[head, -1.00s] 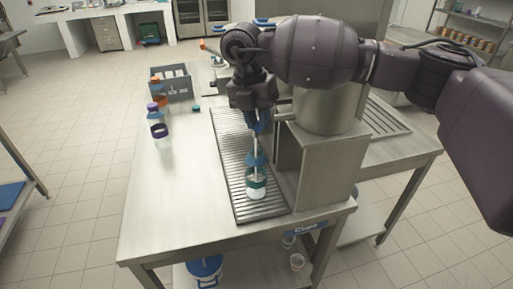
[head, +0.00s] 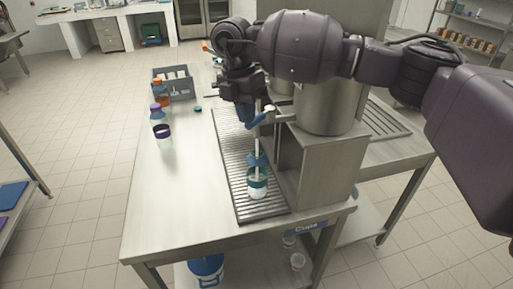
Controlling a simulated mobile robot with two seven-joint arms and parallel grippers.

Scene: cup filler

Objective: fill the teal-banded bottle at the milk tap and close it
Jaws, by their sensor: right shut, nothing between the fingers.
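The teal-banded bottle (head: 257,187) stands upright on the ribbed drip tray (head: 243,208), with white showing inside it. A white column (head: 257,138), which looks like a milk stream, runs from the tap down to the bottle. A blue part (head: 257,160) sits around this column just above the bottle. The tap's blue lever (head: 262,117) sticks out beside the column. My right gripper (head: 245,114) is shut and empty, close to the lever's left; I cannot tell if they touch. A small teal cap (head: 198,108) lies on the table. My left gripper is not in view.
A purple-banded bottle (head: 163,140) and an orange-and-blue one (head: 156,112) stand left on the steel table. A grey crate (head: 174,89) is behind them. The steel tank (head: 328,108) and its stand are to the right. The table's front left is clear.

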